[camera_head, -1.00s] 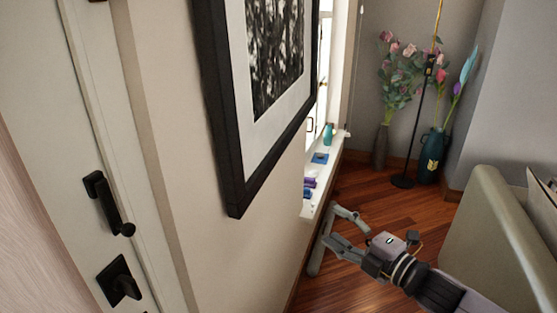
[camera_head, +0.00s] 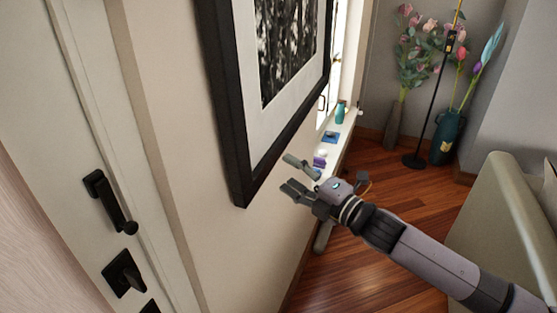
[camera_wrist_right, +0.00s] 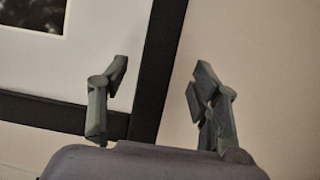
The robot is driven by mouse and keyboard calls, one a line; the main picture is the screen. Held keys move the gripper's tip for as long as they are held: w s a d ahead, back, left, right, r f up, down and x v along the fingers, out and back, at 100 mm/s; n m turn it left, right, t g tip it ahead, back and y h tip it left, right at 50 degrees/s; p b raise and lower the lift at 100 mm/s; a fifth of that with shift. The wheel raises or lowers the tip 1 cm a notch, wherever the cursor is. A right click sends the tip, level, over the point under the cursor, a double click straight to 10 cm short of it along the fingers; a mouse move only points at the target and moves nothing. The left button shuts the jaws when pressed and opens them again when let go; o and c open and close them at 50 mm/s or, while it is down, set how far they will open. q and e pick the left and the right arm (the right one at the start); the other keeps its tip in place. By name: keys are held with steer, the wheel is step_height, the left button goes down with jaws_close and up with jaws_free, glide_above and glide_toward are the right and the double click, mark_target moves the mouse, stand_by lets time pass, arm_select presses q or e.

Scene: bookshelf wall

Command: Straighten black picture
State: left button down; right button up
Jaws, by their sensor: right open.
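The black picture (camera_head: 228,110) is a thick black frame with a white mat and a dark tree photo. It hangs on the beige wall in the head view, its top cut off. Its lower corner also fills the upper left of the right wrist view (camera_wrist_right: 160,55). My right gripper (camera_head: 286,173) is open and empty near the frame's lower edge in the head view. In the right wrist view, the frame's side bar shows between the two fingers (camera_wrist_right: 163,75), the right finger against bare wall. I cannot tell whether they touch the frame. My left gripper is not in view.
A white door with a black handle (camera_head: 108,202) is at the left. A window sill (camera_head: 345,128) with small items lies behind the gripper. Flower vases (camera_head: 447,137) and a black stand are at the back right, a beige sofa (camera_head: 505,225) at the right. Wooden floor lies between.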

mark_target(272, 163)
steer(key=x, duration=0.4)
steer(key=shift+r+p, duration=0.1)
steer(key=shift+p, duration=0.25)
steer(key=shift+w+a, duration=0.25)
steer(key=shift+a, duration=0.1)
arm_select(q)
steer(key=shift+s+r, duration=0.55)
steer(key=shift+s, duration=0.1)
arm_select(e)
steer(key=shift+c, duration=0.6)
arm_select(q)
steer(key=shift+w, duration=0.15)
arm_select(e)
jaws_close()
